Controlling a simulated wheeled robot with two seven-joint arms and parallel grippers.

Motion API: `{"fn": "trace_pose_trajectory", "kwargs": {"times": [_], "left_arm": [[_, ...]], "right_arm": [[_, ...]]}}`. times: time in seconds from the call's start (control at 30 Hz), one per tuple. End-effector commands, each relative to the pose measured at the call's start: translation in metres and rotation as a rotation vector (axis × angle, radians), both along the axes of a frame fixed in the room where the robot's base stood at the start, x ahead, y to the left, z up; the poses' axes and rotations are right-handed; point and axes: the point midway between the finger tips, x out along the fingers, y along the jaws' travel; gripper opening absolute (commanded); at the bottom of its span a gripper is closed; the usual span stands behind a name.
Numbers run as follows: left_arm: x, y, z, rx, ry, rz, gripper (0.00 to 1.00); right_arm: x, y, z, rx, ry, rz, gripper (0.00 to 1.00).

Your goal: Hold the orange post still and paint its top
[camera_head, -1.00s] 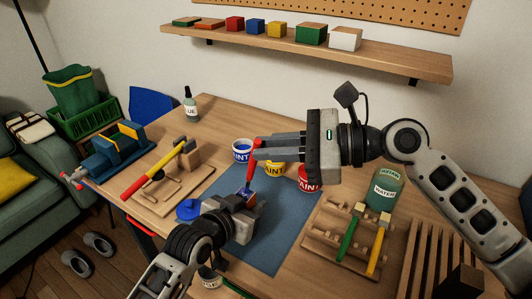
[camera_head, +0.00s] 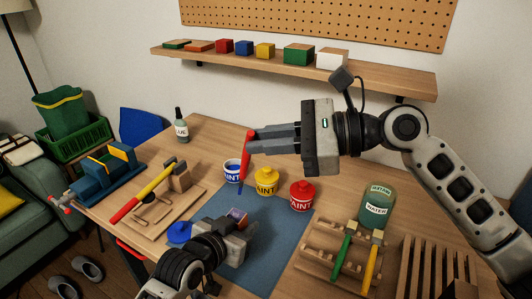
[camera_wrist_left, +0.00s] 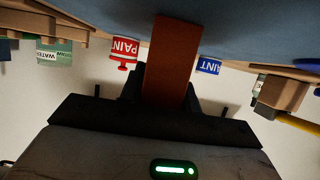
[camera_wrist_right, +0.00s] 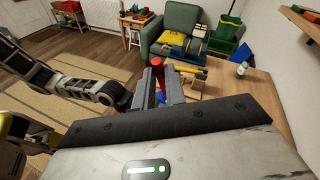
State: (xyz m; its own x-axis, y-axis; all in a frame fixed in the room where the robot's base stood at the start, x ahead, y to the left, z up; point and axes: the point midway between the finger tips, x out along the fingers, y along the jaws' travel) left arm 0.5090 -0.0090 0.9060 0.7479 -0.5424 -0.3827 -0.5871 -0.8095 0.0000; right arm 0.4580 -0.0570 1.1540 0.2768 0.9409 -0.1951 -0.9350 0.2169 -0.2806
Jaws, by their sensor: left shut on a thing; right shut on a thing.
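The orange post (camera_wrist_left: 172,65) stands between the fingers of my left gripper (camera_head: 238,232), which is shut on it over the blue mat. The post's small top (camera_head: 237,214) looks blue-purple with an orange edge in the head view. My right gripper (camera_head: 252,138) is shut on a red-handled brush (camera_head: 246,156). The brush hangs nearly upright, and its blue tip (camera_head: 240,189) is above and apart from the post top. The brush handle also shows in the right wrist view (camera_wrist_right: 157,64). The post's lower part is hidden in the head view.
Blue (camera_head: 233,172), yellow (camera_head: 266,182) and red (camera_head: 302,196) paint tins stand behind the mat (camera_head: 272,250). A water jar (camera_head: 377,207) and a wooden rack (camera_head: 318,235) with brushes are at right. A wooden board with a mallet (camera_head: 145,193) lies left.

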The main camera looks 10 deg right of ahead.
Motion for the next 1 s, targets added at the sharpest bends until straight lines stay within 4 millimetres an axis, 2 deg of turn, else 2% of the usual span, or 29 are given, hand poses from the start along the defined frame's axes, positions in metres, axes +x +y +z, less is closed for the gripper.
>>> {"fn": "trace_pose_trajectory", "kwargs": {"times": [0.2,0.57,0.87,1.0], "left_arm": [[0.0,0.0,0.0,0.001,0.001,0.0,0.09],[0.0,0.0,0.0,0.001,0.001,0.0,0.09],[0.0,0.0,0.0,0.001,0.001,0.0,0.09],[0.0,0.0,0.0,0.001,0.001,0.0,0.09]], "right_arm": [[0.0,0.0,0.014,0.0,0.0,-0.001,0.0],[0.0,0.0,0.016,0.0,0.0,-0.001,0.0],[0.0,0.0,0.04,0.001,-0.002,0.0,0.0],[0.0,0.0,0.044,0.0,0.0,0.0,0.0]]}}
